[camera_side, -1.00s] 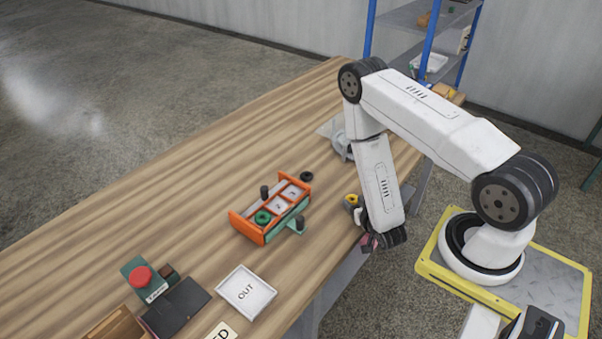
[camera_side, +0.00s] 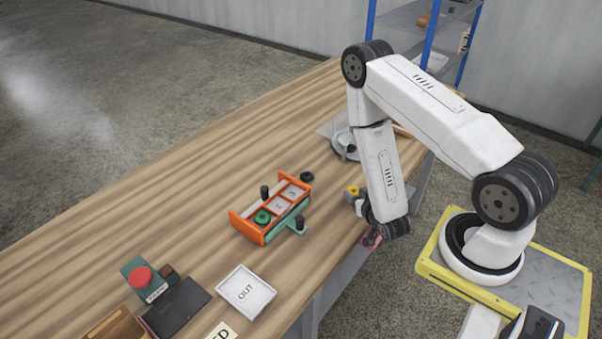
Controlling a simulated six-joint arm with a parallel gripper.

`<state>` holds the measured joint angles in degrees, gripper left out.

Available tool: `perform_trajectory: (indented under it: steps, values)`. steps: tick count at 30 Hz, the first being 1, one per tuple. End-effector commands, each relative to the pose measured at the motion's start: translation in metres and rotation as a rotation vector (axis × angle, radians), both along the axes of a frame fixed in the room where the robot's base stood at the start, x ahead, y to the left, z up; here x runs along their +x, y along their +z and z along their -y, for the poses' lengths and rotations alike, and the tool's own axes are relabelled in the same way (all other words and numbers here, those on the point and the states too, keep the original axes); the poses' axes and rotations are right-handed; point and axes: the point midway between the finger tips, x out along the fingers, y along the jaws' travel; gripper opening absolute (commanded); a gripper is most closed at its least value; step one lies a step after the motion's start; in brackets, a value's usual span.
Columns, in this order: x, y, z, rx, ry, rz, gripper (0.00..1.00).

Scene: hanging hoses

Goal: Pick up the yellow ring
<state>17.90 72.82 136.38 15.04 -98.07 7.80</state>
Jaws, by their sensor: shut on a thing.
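The yellow ring (camera_side: 353,190) shows as a small yellow patch near the table's right edge, beside the lower end of my arm. My gripper (camera_side: 358,200) is shut on it. The forearm and wrist hide much of the fingers and ring. Whether the ring is clear of the table top is hard to tell from this view.
An OUT tray (camera_side: 246,291) is in front. A pink object (camera_side: 372,239) is at the table edge. The far left table is clear.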

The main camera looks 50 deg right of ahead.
Motion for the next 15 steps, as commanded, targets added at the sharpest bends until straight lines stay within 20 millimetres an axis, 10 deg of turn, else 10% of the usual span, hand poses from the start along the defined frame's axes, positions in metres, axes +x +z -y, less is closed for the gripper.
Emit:
perform_trajectory:
  steps: [15]
  values:
    - [0.000, 0.056, 0.000, -0.002, 0.001, 0.001, 0.01]
